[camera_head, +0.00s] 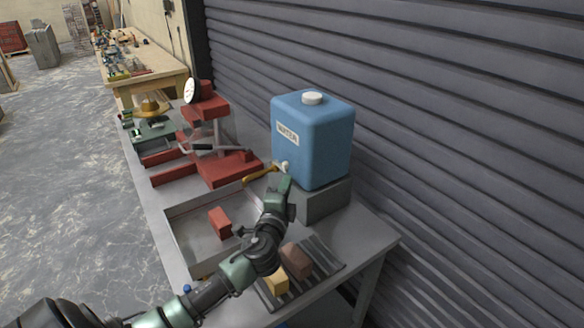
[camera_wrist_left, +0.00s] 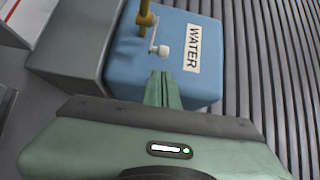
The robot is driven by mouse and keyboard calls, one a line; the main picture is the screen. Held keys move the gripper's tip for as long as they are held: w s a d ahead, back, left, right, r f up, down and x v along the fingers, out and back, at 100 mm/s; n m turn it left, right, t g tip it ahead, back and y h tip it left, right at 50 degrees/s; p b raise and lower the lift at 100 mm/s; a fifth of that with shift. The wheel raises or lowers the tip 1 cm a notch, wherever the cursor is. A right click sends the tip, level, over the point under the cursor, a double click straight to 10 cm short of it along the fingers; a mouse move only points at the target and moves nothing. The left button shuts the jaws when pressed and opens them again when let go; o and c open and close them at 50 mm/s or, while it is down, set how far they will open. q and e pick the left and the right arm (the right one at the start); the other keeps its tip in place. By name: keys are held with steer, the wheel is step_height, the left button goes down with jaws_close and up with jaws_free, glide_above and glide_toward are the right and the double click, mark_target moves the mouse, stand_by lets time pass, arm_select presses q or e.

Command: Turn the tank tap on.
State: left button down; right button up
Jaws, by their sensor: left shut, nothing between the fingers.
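The blue water tank (camera_head: 318,145) with a white cap and a WATER label stands on a grey block (camera_head: 325,203) on the bench. It also shows in the wrist view (camera_wrist_left: 208,62). A brass tap (camera_head: 260,175) sticks out low on its front, and it shows at the top of the wrist view (camera_wrist_left: 145,19). Its lever has a pale knob (camera_wrist_left: 162,51). My left gripper (camera_head: 286,183) is shut and empty, its fingertips (camera_wrist_left: 164,75) close to the knob. Whether they touch it I cannot tell. My right gripper is not in view.
A shallow metal tray (camera_head: 184,234) with a red brick (camera_head: 220,222) lies below the tap. A ribbed mat (camera_head: 325,262) with a brown and a yellow block is nearby. A red press (camera_head: 222,165) stands behind; a shutter wall (camera_head: 450,130) runs along the right.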

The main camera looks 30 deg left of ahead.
arm_select(q)
steer(key=p+x, duration=0.1)
steer(key=x, duration=0.6)
steer(key=shift+r, duration=0.15)
steer(key=shift+w, duration=0.1)
steer(key=shift+d, duration=0.1)
steer(key=shift+s+m+h, duration=0.3)
steer(key=shift+h, duration=0.2)
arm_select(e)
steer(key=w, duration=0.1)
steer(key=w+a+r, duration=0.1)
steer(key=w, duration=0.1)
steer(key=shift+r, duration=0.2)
